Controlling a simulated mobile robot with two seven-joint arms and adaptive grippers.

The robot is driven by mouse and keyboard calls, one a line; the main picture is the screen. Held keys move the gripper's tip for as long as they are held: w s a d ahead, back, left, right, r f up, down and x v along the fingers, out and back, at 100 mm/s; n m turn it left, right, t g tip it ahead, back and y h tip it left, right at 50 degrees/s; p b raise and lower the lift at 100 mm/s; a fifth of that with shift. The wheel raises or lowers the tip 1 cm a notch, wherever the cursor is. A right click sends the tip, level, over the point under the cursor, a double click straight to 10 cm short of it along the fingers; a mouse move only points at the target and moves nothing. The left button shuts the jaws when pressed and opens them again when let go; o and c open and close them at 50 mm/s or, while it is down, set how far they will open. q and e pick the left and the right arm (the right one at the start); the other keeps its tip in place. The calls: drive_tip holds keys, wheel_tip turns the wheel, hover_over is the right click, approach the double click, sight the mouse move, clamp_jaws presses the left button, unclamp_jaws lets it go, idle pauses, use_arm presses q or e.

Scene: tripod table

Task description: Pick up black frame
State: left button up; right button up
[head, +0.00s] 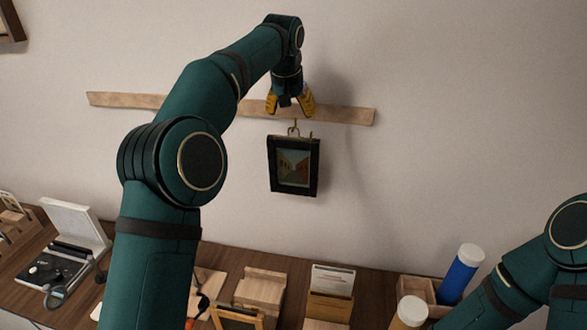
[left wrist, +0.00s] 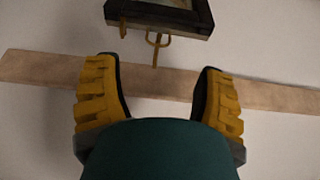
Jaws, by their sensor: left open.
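The black frame (head: 294,188) hangs below a wooden rail on the wall in the head view, with a small street picture inside. Brass hooks show at its top edge. In the left wrist view the frame's edge (left wrist: 160,15) is at the top, partly cut off, with a brass hook (left wrist: 158,42) beside it. My left gripper (head: 291,108) is open and empty, with yellow fingers, just above the frame and in front of the rail. In the left wrist view its fingers (left wrist: 160,95) are spread apart, clear of the frame. My right gripper is out of view.
The wooden rail (head: 345,114) runs along the wall. Below is a dark wood table (head: 372,292) with a record player (head: 62,258), wooden stands (head: 262,288), a card holder (head: 331,291), a blue bottle (head: 460,274) and a white-capped yellow bottle (head: 409,313). The wall right of the frame is bare.

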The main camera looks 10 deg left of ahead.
sight(294, 127)
use_arm(q)
drive_tip(key=shift+s+d+x, duration=0.1)
drive_tip(key=shift+s+x, duration=0.05)
drive_tip(key=shift+x, duration=1.25)
drive_tip(key=shift+s+d+x, duration=0.1)
drive_tip(key=shift+x, duration=1.35)
drive_tip(key=shift+c, duration=0.3)
clamp_jaws()
